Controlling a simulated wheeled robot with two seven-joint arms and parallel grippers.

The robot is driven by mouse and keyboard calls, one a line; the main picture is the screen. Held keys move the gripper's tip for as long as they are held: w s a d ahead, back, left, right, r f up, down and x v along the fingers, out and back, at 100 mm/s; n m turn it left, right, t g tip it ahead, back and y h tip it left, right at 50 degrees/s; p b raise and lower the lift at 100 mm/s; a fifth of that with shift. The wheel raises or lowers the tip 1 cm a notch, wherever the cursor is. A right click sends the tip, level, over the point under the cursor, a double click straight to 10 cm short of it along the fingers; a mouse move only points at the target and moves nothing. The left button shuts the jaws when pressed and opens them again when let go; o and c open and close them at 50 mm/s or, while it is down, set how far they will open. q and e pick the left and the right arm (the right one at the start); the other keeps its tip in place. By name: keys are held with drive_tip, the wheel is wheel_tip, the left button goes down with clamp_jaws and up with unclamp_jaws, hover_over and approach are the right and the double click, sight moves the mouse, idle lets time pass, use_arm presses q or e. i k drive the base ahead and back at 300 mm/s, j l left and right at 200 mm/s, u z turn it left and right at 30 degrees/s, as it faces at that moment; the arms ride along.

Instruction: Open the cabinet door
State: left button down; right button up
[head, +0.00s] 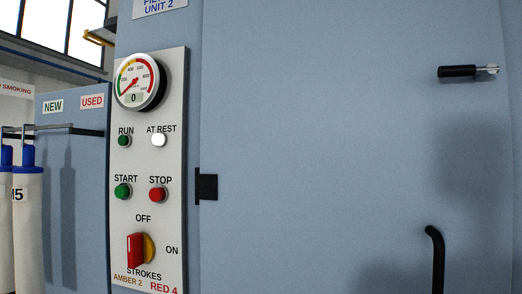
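The cabinet door (320,150) is a large flat light-blue panel filling the middle and right of the head view. It looks closed, with a thin seam along its left edge. A black curved handle (437,262) stands on its lower right, its lower end cut off by the frame. A black latch grip with a metal end (460,71) lies level near the upper right of the door. A small black hinge-like block (207,187) sits at the left edge. Neither of my grippers is in view.
A grey control panel (176,100) left of the door bears a gauge (139,83), lit AT REST lamp (158,140), START button (122,191), STOP button (157,195) and red rotary switch (137,250). White cylinders with blue tops (28,225) hang at far left.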

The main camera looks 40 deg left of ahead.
sight(336, 157)
drive_tip(key=j+u, duration=0.15)
drive_tip(key=u, duration=0.75)
